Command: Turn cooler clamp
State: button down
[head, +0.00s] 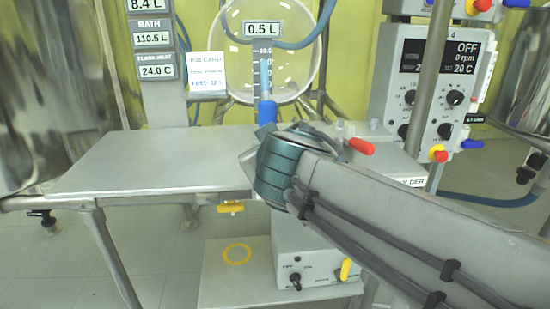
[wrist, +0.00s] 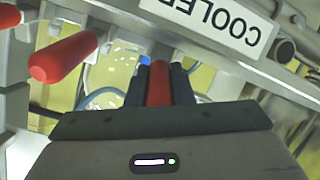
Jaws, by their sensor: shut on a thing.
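In the wrist view my gripper (wrist: 158,72) is shut on a red handle (wrist: 158,88), which sits between its two dark fingers. A white label (wrist: 205,22) beside it shows upside down and reads "COOLE", its end cut off. I take the held handle to be the cooler clamp's. A second red handle (wrist: 62,57) sticks out to the left, clear of my fingers. In the head view my arm hides the fingers and the held handle. A red handle (head: 360,147) shows just right of my wrist there, and a white label (head: 409,182) is partly covered.
A grey table (head: 150,165) lies left of my arm, its top clear. A round glass vessel (head: 300,65) marked 0.5 L stands behind. A control box (head: 430,85) with knobs and posts stands at the right. A yellow handle (head: 231,207) hangs under the table edge.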

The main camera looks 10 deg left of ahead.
jog(key=shift+f, duration=0.2)
dwell(0.5)
jog(key=c, duration=1.3)
grip_release()
jog(key=shift+r, duration=0.15)
